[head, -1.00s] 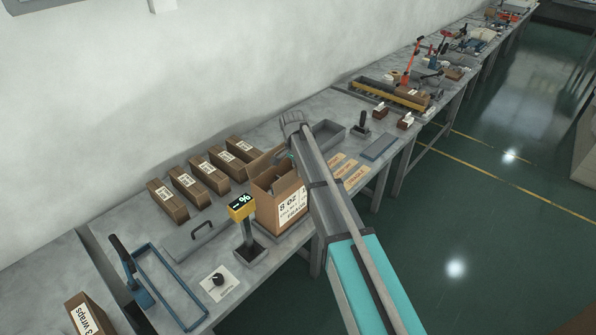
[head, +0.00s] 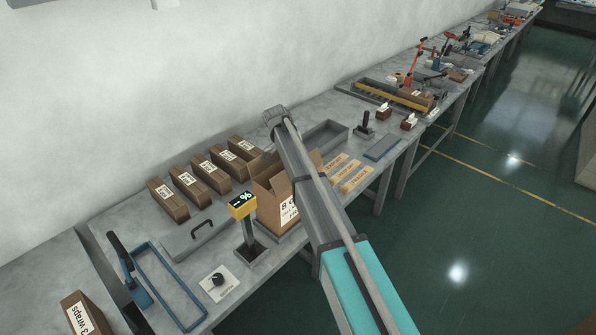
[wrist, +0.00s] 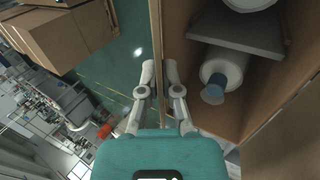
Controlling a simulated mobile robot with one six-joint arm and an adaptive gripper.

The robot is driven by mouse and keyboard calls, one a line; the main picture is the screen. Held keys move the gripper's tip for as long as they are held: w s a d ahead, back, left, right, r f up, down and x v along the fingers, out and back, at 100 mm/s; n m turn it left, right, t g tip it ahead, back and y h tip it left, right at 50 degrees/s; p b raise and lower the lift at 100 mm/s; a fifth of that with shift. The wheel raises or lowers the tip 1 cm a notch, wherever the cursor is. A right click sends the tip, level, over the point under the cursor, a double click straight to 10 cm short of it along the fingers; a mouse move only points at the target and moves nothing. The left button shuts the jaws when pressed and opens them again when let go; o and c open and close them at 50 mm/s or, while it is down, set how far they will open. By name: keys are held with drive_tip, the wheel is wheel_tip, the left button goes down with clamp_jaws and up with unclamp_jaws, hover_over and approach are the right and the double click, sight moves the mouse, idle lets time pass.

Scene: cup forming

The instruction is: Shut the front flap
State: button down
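The open cardboard box (head: 270,203) with the "8 oz" label stands near the bench's front edge. My arm hides its right part, so I cannot make out the front flap in the head view. In the wrist view, the box interior (wrist: 252,105) fills the right side, and a thin brown cardboard edge (wrist: 156,25) runs down to my gripper (wrist: 159,72). My two fingers are close together, one each side of that edge. I cannot tell whether they touch or pinch it. My fingertips are hidden in the head view.
Inside the box are a white bottle with a blue cap (wrist: 222,70) and a grey board (wrist: 236,32). A yellow display on a post (head: 243,206) stands just left of the box. Several brown cartons (head: 205,170) line the wall. A grey tray (head: 326,136) lies behind.

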drive_tip(key=c, duration=0.8)
unclamp_jaws()
drive_tip(key=shift+c, duration=0.2)
drive_tip(key=shift+s+d+r, duration=0.1)
drive_tip(key=shift+s, duration=0.05)
